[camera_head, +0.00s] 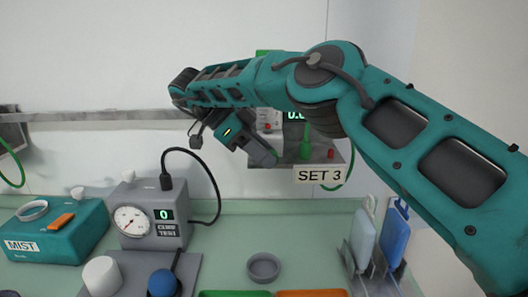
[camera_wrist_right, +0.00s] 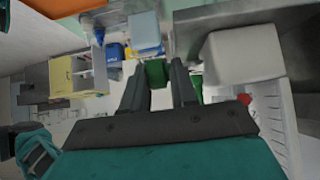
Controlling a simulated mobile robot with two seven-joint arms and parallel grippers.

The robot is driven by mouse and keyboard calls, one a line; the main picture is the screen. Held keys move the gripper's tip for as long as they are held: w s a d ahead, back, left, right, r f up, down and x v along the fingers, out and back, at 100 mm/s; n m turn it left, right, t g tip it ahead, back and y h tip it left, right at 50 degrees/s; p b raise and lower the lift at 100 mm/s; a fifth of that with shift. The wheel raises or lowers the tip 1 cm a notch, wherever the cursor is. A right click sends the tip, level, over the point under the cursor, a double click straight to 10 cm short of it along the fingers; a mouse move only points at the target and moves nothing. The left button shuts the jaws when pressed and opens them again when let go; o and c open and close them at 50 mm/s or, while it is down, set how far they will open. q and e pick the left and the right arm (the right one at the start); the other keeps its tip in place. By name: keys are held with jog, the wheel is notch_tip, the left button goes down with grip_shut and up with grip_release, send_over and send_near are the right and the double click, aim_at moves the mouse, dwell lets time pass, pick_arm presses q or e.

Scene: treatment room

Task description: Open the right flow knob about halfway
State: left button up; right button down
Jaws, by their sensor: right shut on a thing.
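The right flow unit (camera_head: 328,172) is on the back wall, with a "SET 3" label and a green-digit display (camera_head: 296,116) that my arm partly covers. A green fitting (camera_head: 306,150) hangs at its front. My right gripper (camera_head: 270,157) reaches in from the right, at the unit's left front. In the wrist view my right gripper (camera_wrist_right: 157,92) is shut on a green part (camera_wrist_right: 157,72), which I take as the flow knob. Its turn position cannot be told. The head view hides the grip. My left gripper is not in view.
Below, the counter holds a grey gauge box (camera_head: 150,215) reading 0, a teal "MIST" box (camera_head: 62,232), a small grey bowl (camera_head: 263,267) and a rack with blue panels (camera_head: 394,238). A red button (camera_head: 331,154) is on the unit. A black cable (camera_head: 204,160) loops left of my gripper.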

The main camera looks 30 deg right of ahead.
jog(key=shift+s+a+f+g, duration=0.15)
jog(key=shift+f+g, duration=0.15)
jog(key=c, duration=1.3)
grip_release()
jog(key=o, duration=0.3)
jog(key=shift+s+r, duration=0.1)
jog(key=shift+r, duration=0.05)
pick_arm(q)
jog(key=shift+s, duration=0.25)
pick_arm(e)
jog(key=shift+r, duration=0.1)
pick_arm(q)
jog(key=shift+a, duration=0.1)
pick_arm(e)
jog(key=shift+r, duration=0.1)
